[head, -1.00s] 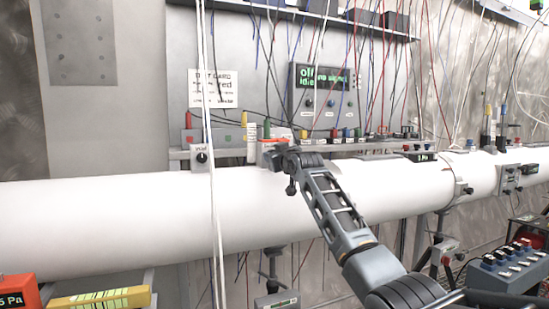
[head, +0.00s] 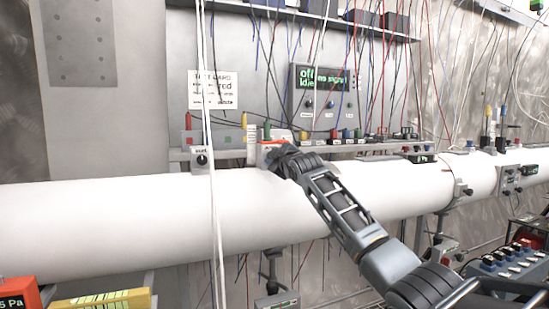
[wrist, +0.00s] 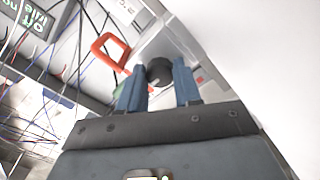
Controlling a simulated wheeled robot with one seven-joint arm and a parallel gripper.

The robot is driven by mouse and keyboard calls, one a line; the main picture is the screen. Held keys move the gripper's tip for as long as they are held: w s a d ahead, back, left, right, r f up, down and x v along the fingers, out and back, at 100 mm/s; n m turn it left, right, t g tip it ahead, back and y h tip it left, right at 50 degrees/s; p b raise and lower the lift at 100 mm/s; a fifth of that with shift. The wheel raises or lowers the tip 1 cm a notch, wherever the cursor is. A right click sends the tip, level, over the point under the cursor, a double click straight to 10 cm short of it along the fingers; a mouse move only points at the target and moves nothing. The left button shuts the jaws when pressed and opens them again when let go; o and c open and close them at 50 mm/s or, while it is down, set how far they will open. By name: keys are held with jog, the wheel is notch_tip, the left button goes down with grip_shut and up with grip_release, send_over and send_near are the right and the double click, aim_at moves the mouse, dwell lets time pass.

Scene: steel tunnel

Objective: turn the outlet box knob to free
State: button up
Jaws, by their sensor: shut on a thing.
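In the wrist view, a round dark knob (wrist: 159,71) sits on the face of a pale grey box (wrist: 183,45) with an orange-red handle (wrist: 108,48). My gripper (wrist: 158,80) has its two blue fingers on either side of the knob and is shut on it. The knob's pointer and any free marking cannot be read. In the head view, the box (head: 268,158) stands just behind the top of the white pipe, and my wrist covers most of its front. The knob is hidden there.
The long white pipe (head: 110,225) runs under my arm. A small grey box with a black dial (head: 202,159) stands to the left. Behind are a panel with a green display (head: 322,90) and several hanging wires. White cables (head: 213,120) hang in front of the pipe.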

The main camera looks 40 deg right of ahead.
jog(key=shift+f, duration=0.2)
dwell(0.3)
jog(key=o, duration=1)
jog(key=shift+r, duration=0.15)
jog(key=shift+o, duration=0.2)
jog(key=shift+s, duration=0.15)
jog(key=v, duration=0.7)
jog(key=shift+s, duration=0.25)
jog(key=shift+a, duration=0.1)
